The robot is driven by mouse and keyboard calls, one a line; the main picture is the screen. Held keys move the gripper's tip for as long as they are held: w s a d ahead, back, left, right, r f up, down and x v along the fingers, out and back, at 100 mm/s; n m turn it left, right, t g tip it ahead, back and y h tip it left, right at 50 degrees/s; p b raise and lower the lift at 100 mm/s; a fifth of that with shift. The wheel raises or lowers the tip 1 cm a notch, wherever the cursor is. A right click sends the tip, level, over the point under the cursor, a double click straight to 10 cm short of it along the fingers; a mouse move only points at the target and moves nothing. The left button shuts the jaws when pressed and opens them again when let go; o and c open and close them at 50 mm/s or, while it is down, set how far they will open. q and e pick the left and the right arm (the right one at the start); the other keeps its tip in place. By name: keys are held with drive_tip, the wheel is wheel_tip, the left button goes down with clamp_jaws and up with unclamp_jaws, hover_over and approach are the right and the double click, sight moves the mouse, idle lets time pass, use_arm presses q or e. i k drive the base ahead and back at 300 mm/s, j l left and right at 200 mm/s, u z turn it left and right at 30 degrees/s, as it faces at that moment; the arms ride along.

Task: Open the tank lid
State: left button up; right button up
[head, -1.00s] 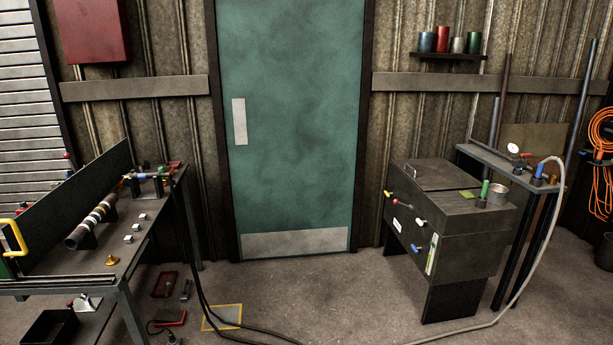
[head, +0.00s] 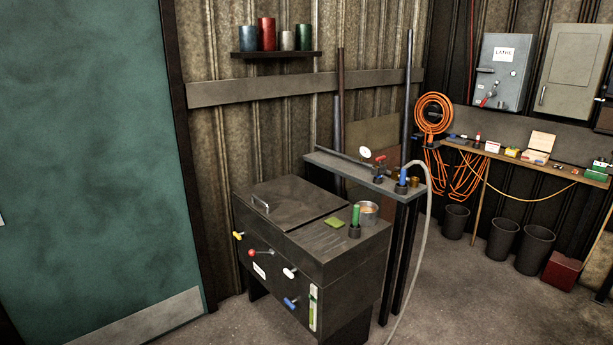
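The tank (head: 315,265) is a dark grey metal box on legs, standing against the corrugated wall in the middle of the head view. Its lid (head: 300,202) is a flat panel on the left part of the top and lies closed. A small pale handle (head: 260,203) sits near the lid's left edge. The tank front carries a yellow knob (head: 239,236), a red-ended lever (head: 258,253), a white knob (head: 290,272) and a blue knob (head: 291,302). Neither of my grippers shows in this view.
On the tank top beside the lid are a green pad (head: 335,223), a green-handled tool (head: 356,215) and a metal cup (head: 367,212). A narrow shelf stand (head: 350,172) with a hose (head: 425,230) stands to the right. Open floor (head: 470,290) lies right of it.

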sight(290, 201)
drive_tip(key=i+l+z, duration=0.2)
drive_tip(key=i+z, duration=0.15)
drive_tip(key=i, duration=0.15)
drive_tip(key=i+z, duration=0.4)
drive_tip(key=i, duration=0.15)
drive_tip(key=i+z, duration=0.35)
drive_tip(key=i, duration=0.2)
